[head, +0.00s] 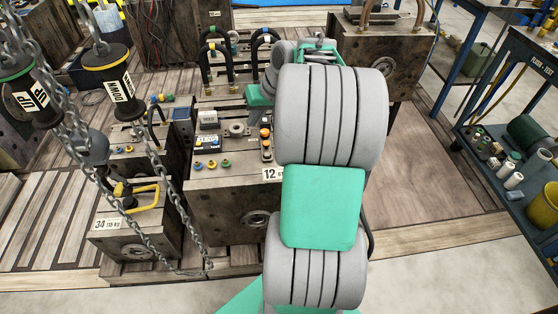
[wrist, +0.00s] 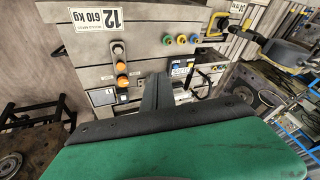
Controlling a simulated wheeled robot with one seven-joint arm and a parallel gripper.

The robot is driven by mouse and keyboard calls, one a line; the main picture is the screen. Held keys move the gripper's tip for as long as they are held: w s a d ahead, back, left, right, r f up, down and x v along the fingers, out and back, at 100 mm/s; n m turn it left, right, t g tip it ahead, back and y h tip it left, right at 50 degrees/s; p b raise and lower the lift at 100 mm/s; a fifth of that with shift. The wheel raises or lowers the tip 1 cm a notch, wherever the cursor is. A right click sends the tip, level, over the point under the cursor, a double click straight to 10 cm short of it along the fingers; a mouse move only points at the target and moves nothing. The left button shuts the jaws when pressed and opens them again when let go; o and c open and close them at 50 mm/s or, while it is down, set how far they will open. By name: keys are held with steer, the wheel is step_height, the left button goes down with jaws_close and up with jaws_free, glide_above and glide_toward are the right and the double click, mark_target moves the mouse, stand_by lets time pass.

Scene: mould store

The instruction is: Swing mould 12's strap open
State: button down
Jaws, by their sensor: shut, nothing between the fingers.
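Mould 12 (head: 230,210) is a large grey steel block with a "12" label. In the wrist view its face (wrist: 65,60) fills the upper middle. A narrow dark strip with orange knobs, which looks like the strap (head: 265,150), lies on the mould. It also shows in the wrist view (wrist: 121,74), lying flat along the face. I cannot tell for sure whether it is latched. My gripper (wrist: 158,80) is shut and empty, its fingers to the right of the strip and apart from it in the picture.
Mould 34 (head: 135,235), with a yellow handle, stands close on the left. Another mould (head: 385,50) stands behind right. A blue cart (head: 515,150) is far right; floor before it is clear.

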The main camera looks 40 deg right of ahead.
steer(key=m+t+b, duration=0.2)
steer(key=b, duration=0.2)
glide_toward(266, 147)
steer(key=s+d, duration=0.3)
steer(key=d, duration=0.5)
steer(key=b+x, duration=0.3)
steer(key=x, duration=0.6)
steer(key=shift+f, duration=0.15)
steer(key=w+a, duration=0.1)
steer(key=w+a+b, duration=0.1)
steer(key=a, duration=0.1)
steer(key=shift+w, duration=0.1)
steer(key=shift+w+a, duration=0.15)
